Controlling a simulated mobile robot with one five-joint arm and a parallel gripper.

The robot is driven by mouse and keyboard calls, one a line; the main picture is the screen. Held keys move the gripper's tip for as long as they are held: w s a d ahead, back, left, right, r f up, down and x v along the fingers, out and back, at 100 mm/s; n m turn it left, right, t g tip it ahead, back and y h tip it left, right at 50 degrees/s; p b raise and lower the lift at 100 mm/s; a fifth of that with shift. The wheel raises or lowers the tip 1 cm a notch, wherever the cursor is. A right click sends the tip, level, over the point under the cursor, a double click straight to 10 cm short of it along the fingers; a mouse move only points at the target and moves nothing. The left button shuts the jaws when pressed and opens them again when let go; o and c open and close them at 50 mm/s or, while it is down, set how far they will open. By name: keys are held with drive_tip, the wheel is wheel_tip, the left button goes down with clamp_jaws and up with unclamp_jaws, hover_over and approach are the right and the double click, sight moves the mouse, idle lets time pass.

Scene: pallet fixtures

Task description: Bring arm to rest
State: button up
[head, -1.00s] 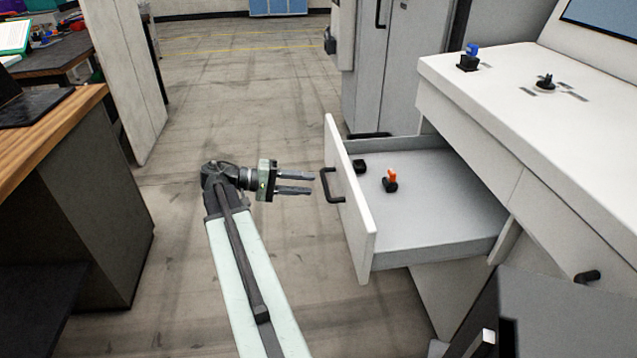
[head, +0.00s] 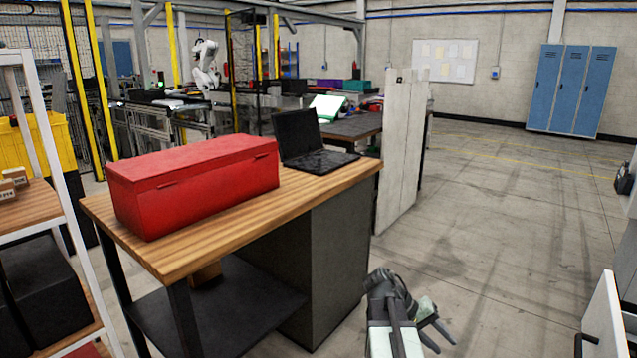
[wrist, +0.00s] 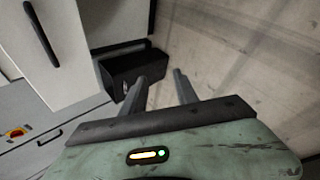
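My gripper (head: 445,344) is low in the head view, in front of the workbench's right end and over the floor. In the wrist view its two fingers (wrist: 160,77) stand apart with nothing between them, so it is open and empty. The white front of the pulled-out drawer (head: 606,318) shows at the right edge of the head view, to the right of my gripper and apart from it. The inside of the drawer is mostly out of view.
A wooden workbench (head: 335,180) carries a red toolbox (head: 195,180) and a black laptop (head: 305,140). A pale upright panel (head: 398,150) stands behind it. A shelf rack (head: 45,210) is at the left. Open floor (head: 490,200) lies between bench and drawer.

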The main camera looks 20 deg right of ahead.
drive_tip(key=w+a+f+n+t+y, duration=0.25)
drive_tip(key=w+a, duration=0.25)
drive_tip(key=a, duration=0.7)
drive_tip(key=w+a+f+n+t+y, duration=0.2)
drive_tip(key=w+a+f, duration=0.15)
drive_tip(key=a, duration=0.85)
drive_tip(key=w+a+f+n+t+y, duration=0.25)
drive_tip(key=w+a, duration=0.25)
drive_tip(key=a, duration=0.8)
wheel_tip(320, 180, up, 26)
drive_tip(key=s+a+g+p, duration=0.1)
drive_tip(key=s+p, duration=0.1)
drive_tip(key=p, duration=2.2)
drive_tip(key=shift+a+f+m+y+p, duration=0.2)
drive_tip(key=shift+f+m+y+p, duration=0.1)
drive_tip(key=shift+m, duration=0.1)
drive_tip(key=shift+s, duration=0.1)
